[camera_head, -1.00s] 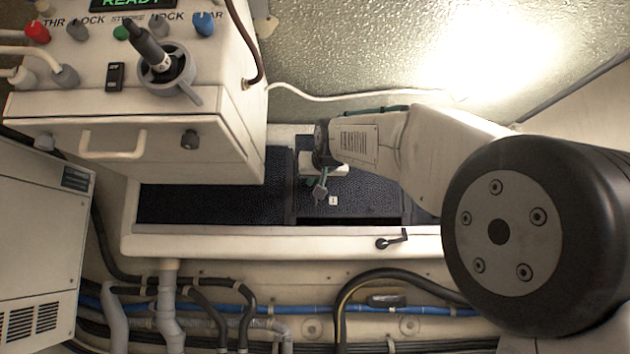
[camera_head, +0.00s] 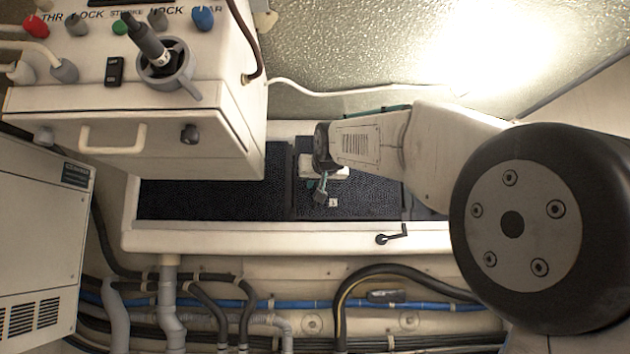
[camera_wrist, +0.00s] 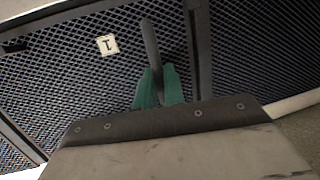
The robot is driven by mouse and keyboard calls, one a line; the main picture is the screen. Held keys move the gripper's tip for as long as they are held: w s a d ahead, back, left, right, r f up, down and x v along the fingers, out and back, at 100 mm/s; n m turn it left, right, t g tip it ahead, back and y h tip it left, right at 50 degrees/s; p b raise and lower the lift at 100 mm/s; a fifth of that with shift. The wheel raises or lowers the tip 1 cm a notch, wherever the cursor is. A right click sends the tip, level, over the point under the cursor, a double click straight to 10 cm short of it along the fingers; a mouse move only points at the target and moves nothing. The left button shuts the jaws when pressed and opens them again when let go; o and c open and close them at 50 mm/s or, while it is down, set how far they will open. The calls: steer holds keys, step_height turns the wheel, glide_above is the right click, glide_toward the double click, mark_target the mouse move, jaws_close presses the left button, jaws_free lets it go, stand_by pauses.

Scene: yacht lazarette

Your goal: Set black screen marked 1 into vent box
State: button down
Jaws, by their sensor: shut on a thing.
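The black screen marked 1 (camera_head: 350,203) is a dark mesh panel with a small white "1" label. It lies at the vent box (camera_head: 300,241), a long white-rimmed box, to the right of another dark mesh area. My gripper (camera_head: 321,190) is over the screen. In the wrist view the screen (camera_wrist: 75,80) fills the upper left, and the green fingertips of my gripper (camera_wrist: 158,85) are shut on its upright grey handle. The screen looks level with the mesh beside it. Whether it is fully seated I cannot tell.
A second dark mesh panel (camera_head: 215,198) covers the left of the box. A white control box (camera_head: 140,120) with knobs overhangs its left end. A small black lever (camera_head: 392,238) sits on the front rim. Hoses and pipes run below.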

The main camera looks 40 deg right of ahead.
steer(key=shift+f, duration=0.75)
steer(key=c, duration=1.4)
jaws_free()
steer(key=shift+s, duration=0.1)
steer(key=v, duration=0.7)
steer(key=shift+s+a, duration=0.2)
steer(key=shift+s, duration=0.1)
steer(key=s+a+f+n+g+y, duration=0.1)
steer(key=s+a+f+g+y, duration=0.15)
steer(key=f, duration=0.95)
steer(key=s+a+f+g+y, duration=0.15)
steer(key=s+f+g, duration=0.25)
steer(key=f, duration=0.8)
steer(key=s+a+f+n+g, duration=0.1)
steer(key=s+a+f, duration=0.3)
steer(key=s+f, duration=0.4)
steer(key=s+a+f+n+g+y, duration=0.1)
steer(key=s+a+f+g, duration=0.2)
steer(key=s+a+f, duration=0.2)
steer(key=s+a+f+n+g+y, duration=0.1)
steer(key=s+a+f+g, duration=0.2)
steer(key=s+f, duration=0.7)
step_height(320, 180, down, 3)
steer(key=shift+s+a+r+n, duration=0.1)
steer(key=shift+s+a+n, duration=0.2)
steer(key=shift+a, duration=0.5)
